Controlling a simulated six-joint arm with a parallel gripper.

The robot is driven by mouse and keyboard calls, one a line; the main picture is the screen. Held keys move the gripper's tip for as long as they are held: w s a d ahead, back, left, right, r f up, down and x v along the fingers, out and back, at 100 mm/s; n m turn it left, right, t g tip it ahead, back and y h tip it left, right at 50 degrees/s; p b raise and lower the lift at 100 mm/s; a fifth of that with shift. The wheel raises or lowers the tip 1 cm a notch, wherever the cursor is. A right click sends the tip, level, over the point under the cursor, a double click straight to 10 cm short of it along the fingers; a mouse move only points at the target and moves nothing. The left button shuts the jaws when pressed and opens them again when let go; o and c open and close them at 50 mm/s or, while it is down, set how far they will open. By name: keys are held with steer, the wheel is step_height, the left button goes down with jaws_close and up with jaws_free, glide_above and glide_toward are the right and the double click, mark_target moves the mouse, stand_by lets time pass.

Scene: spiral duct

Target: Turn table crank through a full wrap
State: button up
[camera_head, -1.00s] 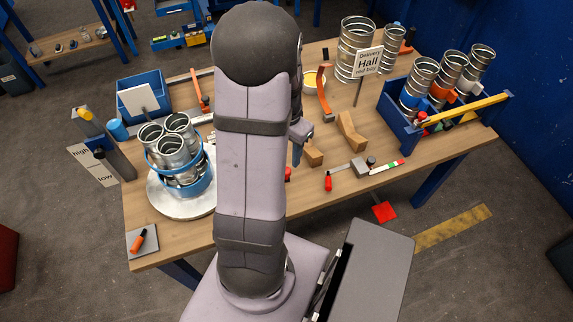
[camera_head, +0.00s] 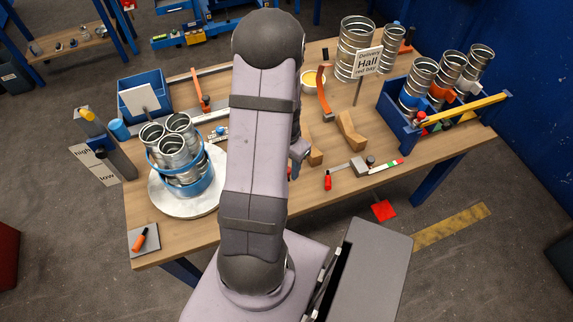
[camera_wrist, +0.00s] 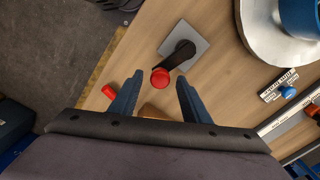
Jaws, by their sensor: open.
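In the wrist view, the crank is a dark arm (camera_wrist: 180,54) with a red knob (camera_wrist: 160,77) on a square grey plate (camera_wrist: 195,42) on the table. My gripper (camera_wrist: 160,80) is open, its two blue fingers apart on either side of the knob in the picture. I cannot tell the height gap, and no grip shows. The round turntable (camera_head: 163,207) carries a blue ring holder (camera_head: 198,187) with several metal duct pieces (camera_head: 178,148); its edge also shows in the wrist view (camera_wrist: 258,48). My arm hides the crank in the head view.
Wooden blocks (camera_head: 350,130), a red-handled tool (camera_head: 328,182) and a delivery sign (camera_head: 368,61) lie or stand to the right. A blue crate (camera_head: 395,125) with ducts is at the far right. An orange-handled item (camera_head: 139,240) lies at the near left corner.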

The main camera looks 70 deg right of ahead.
jaws_close()
steer(key=shift+d, duration=0.1)
